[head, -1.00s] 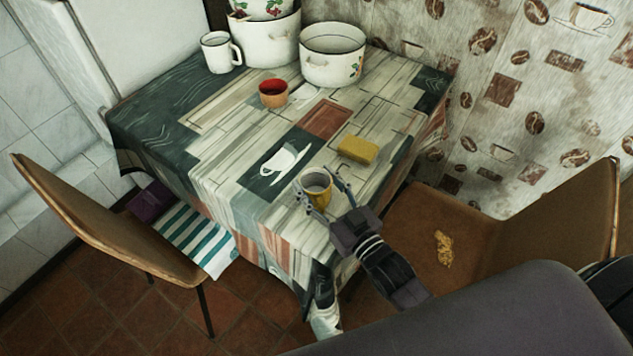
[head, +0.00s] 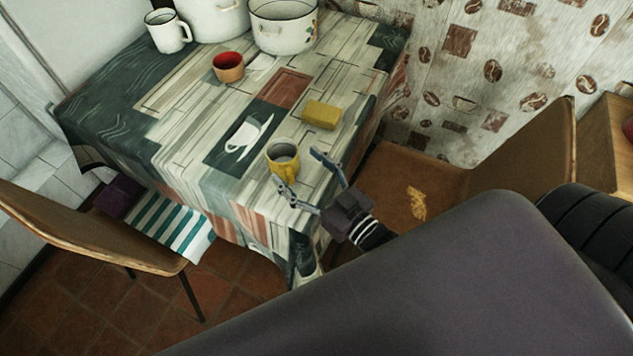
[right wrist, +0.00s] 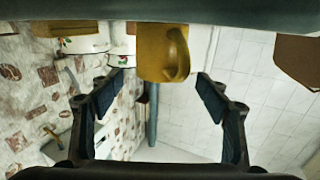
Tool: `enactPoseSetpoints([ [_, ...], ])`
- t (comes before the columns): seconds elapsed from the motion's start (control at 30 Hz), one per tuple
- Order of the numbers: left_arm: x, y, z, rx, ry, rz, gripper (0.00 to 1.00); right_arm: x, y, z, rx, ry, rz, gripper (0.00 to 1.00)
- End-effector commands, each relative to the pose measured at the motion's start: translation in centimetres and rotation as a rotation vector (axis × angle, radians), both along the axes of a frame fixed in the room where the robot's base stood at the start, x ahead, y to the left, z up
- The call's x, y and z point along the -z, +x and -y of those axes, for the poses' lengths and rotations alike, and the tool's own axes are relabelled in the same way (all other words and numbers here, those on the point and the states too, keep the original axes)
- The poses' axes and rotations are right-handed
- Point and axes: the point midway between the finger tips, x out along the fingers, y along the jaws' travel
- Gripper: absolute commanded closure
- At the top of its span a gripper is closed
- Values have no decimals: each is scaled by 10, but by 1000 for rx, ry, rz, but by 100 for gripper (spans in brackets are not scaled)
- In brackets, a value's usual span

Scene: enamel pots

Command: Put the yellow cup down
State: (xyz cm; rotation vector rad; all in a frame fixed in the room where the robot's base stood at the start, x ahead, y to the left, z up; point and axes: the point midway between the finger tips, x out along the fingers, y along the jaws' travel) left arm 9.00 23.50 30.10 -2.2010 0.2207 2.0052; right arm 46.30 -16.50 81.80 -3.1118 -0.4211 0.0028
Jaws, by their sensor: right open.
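The yellow cup (head: 283,160) stands upright on the table near its front right edge. Its handle faces my right gripper. My right gripper (head: 297,168) is open and empty, with its fingertips just short of the cup on the right side. In the right wrist view, which is upside down, the cup (right wrist: 157,55) shows beyond the two spread fingers (right wrist: 164,84), apart from them. The table (head: 180,150) has a patterned cloth. My left gripper is not in view.
A yellow sponge (head: 321,114) lies behind the cup. An orange cup with a red inside (head: 229,68), a white mug (head: 168,32) and enamel pots (head: 283,30) stand farther back. Brown chairs stand at left (head: 90,235) and right (head: 420,175). The table's middle is clear.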

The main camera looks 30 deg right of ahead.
Motion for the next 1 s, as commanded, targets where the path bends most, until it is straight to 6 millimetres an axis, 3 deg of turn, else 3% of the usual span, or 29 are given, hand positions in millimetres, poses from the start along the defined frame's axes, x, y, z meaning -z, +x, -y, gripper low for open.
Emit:
enactPoseSetpoints([
  [0.2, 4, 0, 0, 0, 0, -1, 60, 1, -39, 11, 0, -1, -2, 31],
  [0.4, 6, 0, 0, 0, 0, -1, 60, 0, -57, 16, 0, -1, -1, 31],
  [1.0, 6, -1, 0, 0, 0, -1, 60, -1, -61, 17, 0, -1, 1, 31],
])
